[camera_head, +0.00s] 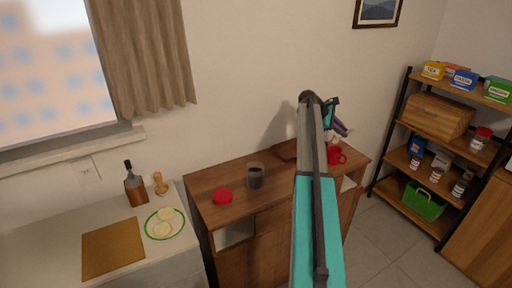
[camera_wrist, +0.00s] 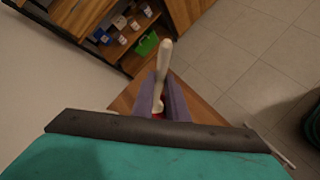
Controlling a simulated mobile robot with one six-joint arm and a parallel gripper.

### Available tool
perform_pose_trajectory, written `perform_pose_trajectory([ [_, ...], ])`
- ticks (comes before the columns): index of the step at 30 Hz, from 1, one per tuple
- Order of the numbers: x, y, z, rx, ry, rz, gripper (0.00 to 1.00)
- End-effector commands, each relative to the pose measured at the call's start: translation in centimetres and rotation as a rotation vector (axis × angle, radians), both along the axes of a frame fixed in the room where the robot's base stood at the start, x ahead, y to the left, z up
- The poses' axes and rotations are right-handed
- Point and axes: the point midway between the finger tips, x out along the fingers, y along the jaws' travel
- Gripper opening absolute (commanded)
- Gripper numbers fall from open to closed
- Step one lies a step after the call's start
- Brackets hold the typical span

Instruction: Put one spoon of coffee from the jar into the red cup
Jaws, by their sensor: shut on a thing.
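The red cup (camera_head: 336,156) stands at the right end of the wooden cabinet top. The glass jar (camera_head: 255,176), with dark coffee in it, stands open near the middle of that top. My gripper (camera_head: 341,128) is just above the red cup, its purple fingers partly behind my arm. In the wrist view my gripper (camera_wrist: 163,92) is shut on a pale spoon (camera_wrist: 165,62). A little red, likely the cup, shows below the fingers.
A red lid (camera_head: 222,196) lies left of the jar. A white counter with a cutting board (camera_head: 112,248) and a green-rimmed plate (camera_head: 150,229) is at the left.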

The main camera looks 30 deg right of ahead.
Motion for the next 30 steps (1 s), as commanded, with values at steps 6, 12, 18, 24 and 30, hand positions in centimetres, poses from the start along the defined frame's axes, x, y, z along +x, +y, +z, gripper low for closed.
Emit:
perform_pose_trajectory([
  [6, 0.0, 0.0, 0.1, 0.0, 0.0, 0.0, 0.0],
  [12, 0.0, 0.0, 1.2, -0.001, -0.001, 0.0, 0.0],
  [18, 0.0, 0.0, 2.5, -0.001, 0.0, 0.001, 0.0],
  [24, 0.0, 0.0, 3.7, 0.0, 0.0, 0.0, 0.0],
  [30, 0.0, 0.0, 4.9, 0.0, 0.0, 0.0, 0.0],
])
